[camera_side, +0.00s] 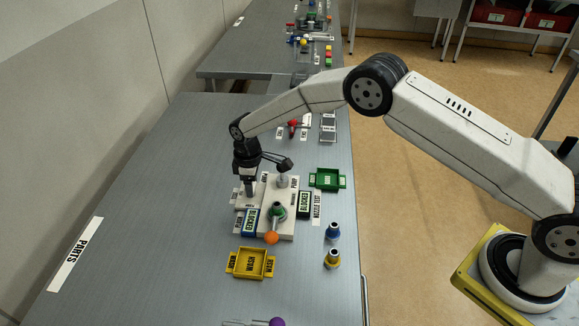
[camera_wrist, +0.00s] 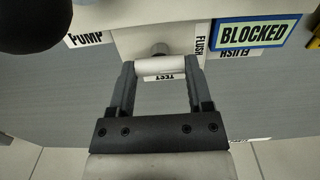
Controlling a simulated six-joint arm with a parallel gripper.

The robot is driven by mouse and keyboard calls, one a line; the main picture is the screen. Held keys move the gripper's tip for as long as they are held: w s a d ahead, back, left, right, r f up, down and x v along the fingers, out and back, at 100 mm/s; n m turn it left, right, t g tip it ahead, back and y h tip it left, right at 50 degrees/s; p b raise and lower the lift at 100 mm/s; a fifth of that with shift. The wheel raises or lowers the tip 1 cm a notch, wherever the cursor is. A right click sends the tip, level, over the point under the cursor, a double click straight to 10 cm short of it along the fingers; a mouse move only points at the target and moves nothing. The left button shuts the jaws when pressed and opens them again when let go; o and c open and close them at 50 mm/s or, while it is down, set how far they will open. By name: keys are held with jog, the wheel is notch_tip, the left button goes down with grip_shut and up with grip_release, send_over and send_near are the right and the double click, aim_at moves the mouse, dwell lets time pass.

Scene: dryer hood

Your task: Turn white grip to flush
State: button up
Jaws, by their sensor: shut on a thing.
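The white grip (camera_wrist: 160,67) is a short white bar on a round grey stem in the wrist view. It lies crosswise, nearly level in the picture, with the TEST label (camera_wrist: 166,77) just below it. My gripper (camera_wrist: 159,69) is shut on the grip, one dark finger at each end. In the side view my gripper (camera_side: 249,190) points down at the left of the white fixture (camera_side: 285,225); it hides most of the grip there.
A blue-framed BLOCKED sign (camera_wrist: 255,31) stands close right of the grip. In the side view, an orange-ball lever (camera_side: 271,238) is on the fixture. The table's left side is clear.

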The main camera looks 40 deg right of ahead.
aim_at(257, 194)
jog(key=o, duration=1.3)
jog(key=shift+r, duration=0.15)
jog(key=shift+r, duration=3.8)
jog(key=s+d+r+m+t, duration=0.1)
jog(key=s+d+r+m, duration=0.5)
jog(key=s+d, duration=0.4)
jog(key=s+d+m, duration=0.1)
jog(key=s, duration=0.5)
jog(key=s+d+r+m+t, duration=0.1)
jog(key=s+d, duration=0.1)
jog(key=s, duration=0.4)
jog(key=s+d+r+m, duration=0.1)
jog(key=s, duration=0.6)
jog(key=shift+d+t, duration=0.15)
jog(key=shift+t, duration=0.15)
